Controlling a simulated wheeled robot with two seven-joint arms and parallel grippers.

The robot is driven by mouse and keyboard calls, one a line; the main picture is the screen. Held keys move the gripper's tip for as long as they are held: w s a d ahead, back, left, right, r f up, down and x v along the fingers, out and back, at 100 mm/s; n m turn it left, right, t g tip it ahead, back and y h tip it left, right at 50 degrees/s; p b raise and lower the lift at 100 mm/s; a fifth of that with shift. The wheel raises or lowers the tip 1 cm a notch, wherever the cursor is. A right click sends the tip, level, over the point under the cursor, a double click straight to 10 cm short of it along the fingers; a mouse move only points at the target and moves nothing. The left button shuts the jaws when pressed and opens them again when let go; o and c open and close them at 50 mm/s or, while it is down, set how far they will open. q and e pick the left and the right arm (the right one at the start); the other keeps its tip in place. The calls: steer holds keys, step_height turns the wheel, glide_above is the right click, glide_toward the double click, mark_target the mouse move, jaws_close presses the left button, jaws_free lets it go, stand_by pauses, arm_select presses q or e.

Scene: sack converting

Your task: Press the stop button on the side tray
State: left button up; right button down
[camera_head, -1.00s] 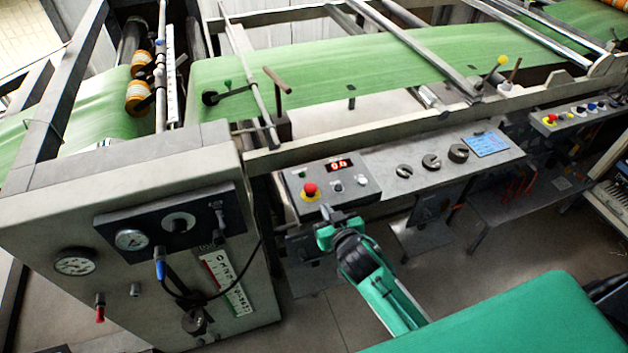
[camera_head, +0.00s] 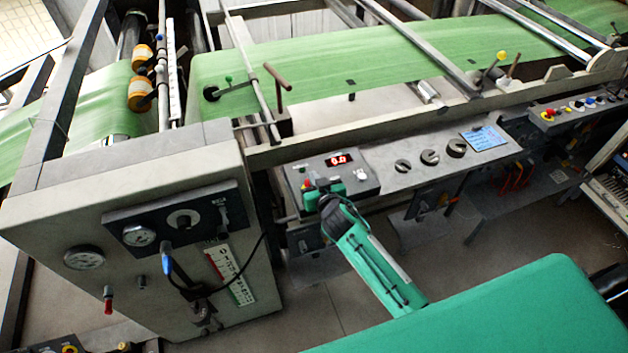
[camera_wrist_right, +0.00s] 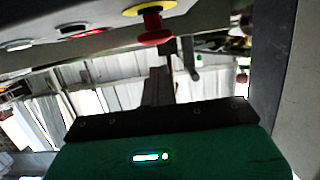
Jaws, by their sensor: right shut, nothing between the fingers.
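The red stop button (camera_wrist_right: 152,24) with its yellow collar (camera_wrist_right: 148,8) sits on the side tray's control box, at the top of the right wrist view. In the head view only a bit of its red (camera_head: 307,184) shows, as my right gripper (camera_head: 316,188) covers most of it. My right gripper is shut and empty. In the wrist view its dark fingers (camera_wrist_right: 160,85) reach up close to the red cap; I cannot tell whether they touch it. The control box (camera_head: 362,187) has a lit red display (camera_head: 338,160). My left gripper is not in view.
Three dark knobs (camera_head: 429,157) and a blue label (camera_head: 484,138) lie along the panel to the right. A grey cabinet with gauges (camera_head: 139,235) stands at the left. A rail (camera_head: 400,118) and green sheet (camera_head: 400,68) run behind. Another button panel (camera_head: 580,108) is farther right.

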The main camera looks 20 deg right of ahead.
steer(key=shift+f, duration=1)
